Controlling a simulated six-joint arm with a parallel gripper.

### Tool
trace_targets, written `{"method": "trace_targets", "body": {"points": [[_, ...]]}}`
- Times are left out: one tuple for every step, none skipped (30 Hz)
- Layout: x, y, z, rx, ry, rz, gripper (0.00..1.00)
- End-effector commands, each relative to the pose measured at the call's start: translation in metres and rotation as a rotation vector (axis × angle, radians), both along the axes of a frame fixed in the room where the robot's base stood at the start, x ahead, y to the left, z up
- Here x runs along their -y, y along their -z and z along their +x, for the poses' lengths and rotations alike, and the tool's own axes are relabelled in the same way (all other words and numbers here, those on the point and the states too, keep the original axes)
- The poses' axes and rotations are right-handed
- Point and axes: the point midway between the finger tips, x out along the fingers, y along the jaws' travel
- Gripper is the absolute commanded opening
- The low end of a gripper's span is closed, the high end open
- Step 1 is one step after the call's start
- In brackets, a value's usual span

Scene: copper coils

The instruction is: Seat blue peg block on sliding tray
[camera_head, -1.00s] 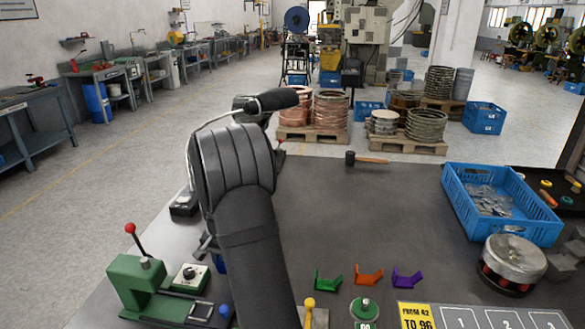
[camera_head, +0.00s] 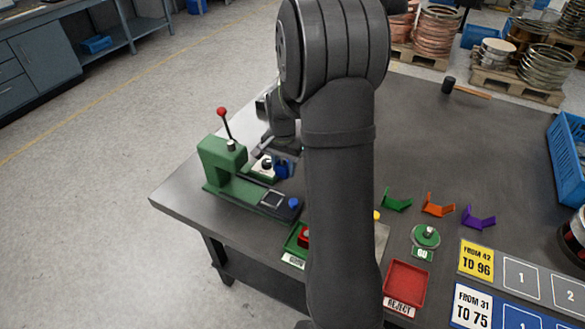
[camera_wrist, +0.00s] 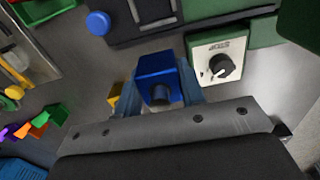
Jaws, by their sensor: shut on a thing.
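A blue block (camera_wrist: 157,72) with a dark round peg sits between the fingers of my gripper (camera_wrist: 160,90), shut on it, in the wrist view. In the head view the blue block (camera_head: 283,168) hangs under my gripper (camera_head: 281,155), behind the slide of the green press. The sliding tray (camera_head: 273,201) is dark with a pale square frame, beside a blue knob (camera_head: 294,203). In the wrist view the tray (camera_wrist: 152,12) is at the top edge, partly cut off, apart from the block. How high the block is above the table is unclear.
The green press (camera_head: 222,165) has a red-balled lever. A white control box (camera_wrist: 222,62) with a black knob is close beside the block.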

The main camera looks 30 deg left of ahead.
Motion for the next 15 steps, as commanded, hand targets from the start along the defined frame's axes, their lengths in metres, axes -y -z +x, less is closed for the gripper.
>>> {"method": "trace_targets", "body": {"points": [[-0.003, -0.007, -0.015, 0.002, -0.006, 0.002, 0.16], [-0.004, -0.009, -0.023, 0.001, -0.006, 0.001, 0.16], [-0.005, -0.013, -0.032, 0.002, -0.007, 0.002, 0.16], [-0.006, -0.015, -0.038, 0.001, -0.006, 0.001, 0.16], [-0.006, -0.017, -0.043, 0.001, -0.006, 0.001, 0.16], [-0.007, -0.019, -0.049, 0.001, -0.007, 0.001, 0.16], [-0.006, -0.020, -0.053, 0.000, -0.006, 0.000, 0.16], [-0.006, -0.020, -0.055, 0.000, -0.005, 0.000, 0.16], [-0.007, -0.021, -0.058, 0.000, -0.005, 0.000, 0.16], [-0.007, -0.021, -0.059, 0.000, -0.005, 0.000, 0.16], [-0.007, -0.020, -0.060, 0.000, -0.004, 0.000, 0.16], [-0.007, -0.018, -0.061, -0.001, -0.004, -0.001, 0.16], [-0.007, -0.017, -0.061, -0.001, -0.004, -0.001, 0.16], [-0.007, -0.014, -0.061, -0.001, -0.004, -0.001, 0.16], [-0.007, -0.011, -0.060, -0.001, -0.004, -0.001, 0.16]]}}
